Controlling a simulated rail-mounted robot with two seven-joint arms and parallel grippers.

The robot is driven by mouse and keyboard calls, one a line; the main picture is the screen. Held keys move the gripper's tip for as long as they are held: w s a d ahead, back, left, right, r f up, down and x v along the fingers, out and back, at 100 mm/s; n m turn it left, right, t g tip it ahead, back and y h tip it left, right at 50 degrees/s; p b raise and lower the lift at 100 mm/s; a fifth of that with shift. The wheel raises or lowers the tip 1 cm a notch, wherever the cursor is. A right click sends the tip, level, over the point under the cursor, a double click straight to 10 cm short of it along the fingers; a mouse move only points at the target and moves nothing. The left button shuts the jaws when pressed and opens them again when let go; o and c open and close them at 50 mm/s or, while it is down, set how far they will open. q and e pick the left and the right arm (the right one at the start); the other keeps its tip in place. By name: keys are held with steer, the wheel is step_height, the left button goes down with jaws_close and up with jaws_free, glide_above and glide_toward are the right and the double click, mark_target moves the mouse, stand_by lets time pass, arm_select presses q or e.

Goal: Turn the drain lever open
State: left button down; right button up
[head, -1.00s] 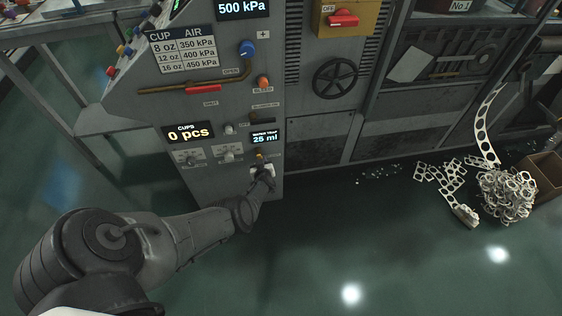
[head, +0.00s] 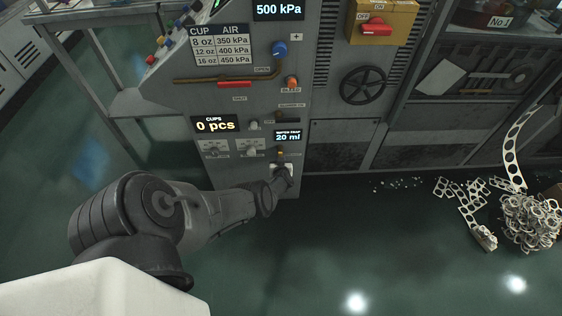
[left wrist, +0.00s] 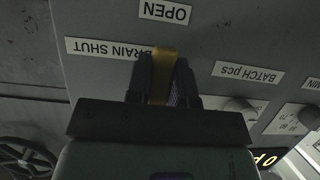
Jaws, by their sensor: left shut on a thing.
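The drain lever (left wrist: 165,65) is a yellow piece in the left wrist view, upside down there beside a label that reads DRAIN SHUT (left wrist: 102,50); an OPEN label (left wrist: 165,12) is close by. My left gripper (left wrist: 166,80) is shut on the lever, one dark finger on each side. In the head view my left gripper (head: 281,170) is at the lower panel, just under the water trap display (head: 288,135), which reads 20 ml. The lever's exact angle is hard to tell because the fingers cover much of it. My right gripper is not in view.
The grey machine panel (head: 262,90) carries knobs, a red-handled lever (head: 236,84) and a cups display (head: 215,124) reading 0 pcs. A black handwheel (head: 363,85) is to the right. Scrap rings (head: 532,220) lie on the floor at right.

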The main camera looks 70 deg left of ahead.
arm_select(q)
steer(key=c, duration=1)
jaws_free()
steer(key=p+v, duration=1.1)
steer(key=v, duration=0.3)
steer(key=shift+w+a+r, duration=0.1)
steer(key=shift+a, duration=0.05)
